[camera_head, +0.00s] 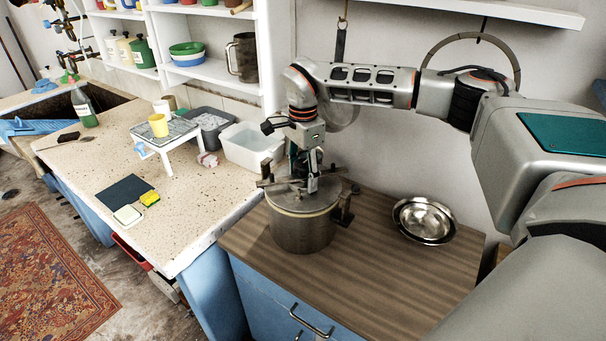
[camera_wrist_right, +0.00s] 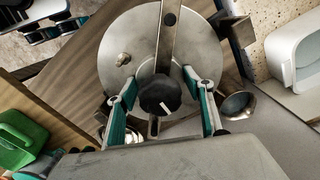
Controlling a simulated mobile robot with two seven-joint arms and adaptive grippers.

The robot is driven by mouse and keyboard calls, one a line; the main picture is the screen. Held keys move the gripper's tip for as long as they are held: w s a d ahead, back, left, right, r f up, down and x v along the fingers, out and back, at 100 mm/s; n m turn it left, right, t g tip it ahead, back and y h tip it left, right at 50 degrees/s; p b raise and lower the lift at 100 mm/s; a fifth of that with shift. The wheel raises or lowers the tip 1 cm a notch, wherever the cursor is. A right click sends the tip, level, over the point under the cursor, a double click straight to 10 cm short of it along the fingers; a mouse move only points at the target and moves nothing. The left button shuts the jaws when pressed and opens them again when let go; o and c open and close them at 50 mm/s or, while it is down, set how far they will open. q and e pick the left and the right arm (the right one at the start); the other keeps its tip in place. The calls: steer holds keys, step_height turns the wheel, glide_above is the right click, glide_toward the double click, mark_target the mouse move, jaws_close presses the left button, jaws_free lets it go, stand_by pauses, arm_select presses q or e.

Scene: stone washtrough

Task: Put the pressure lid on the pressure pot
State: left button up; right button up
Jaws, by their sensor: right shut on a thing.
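The pressure pot (camera_head: 303,233) is a steel pot standing on the brown wooden worktop. The round grey pressure lid (camera_head: 291,198) is at its top, over the mouth; from here I cannot tell whether it is fully seated. In the right wrist view the lid (camera_wrist_right: 128,45) has a metal bar across it, a black knob (camera_wrist_right: 160,95) and a small valve fitting. My right gripper (camera_head: 312,188) comes down from above and is shut on the lid's knob, with a teal-backed finger on each side. My left gripper is not in view.
A steel bowl (camera_head: 424,220) lies right of the pot. A white tub (camera_head: 253,147) stands behind and left on the speckled counter, beside a grey tub and a small white stand (camera_head: 170,137). The worktop in front of the bowl is clear.

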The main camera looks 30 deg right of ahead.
steer(key=shift+f, duration=0.1)
stand_by(0.4)
stand_by(0.3)
steer(key=o, duration=1.8)
steer(key=shift+c, duration=0.2)
steer(key=o, duration=0.5)
steer(key=shift+f, duration=0.1)
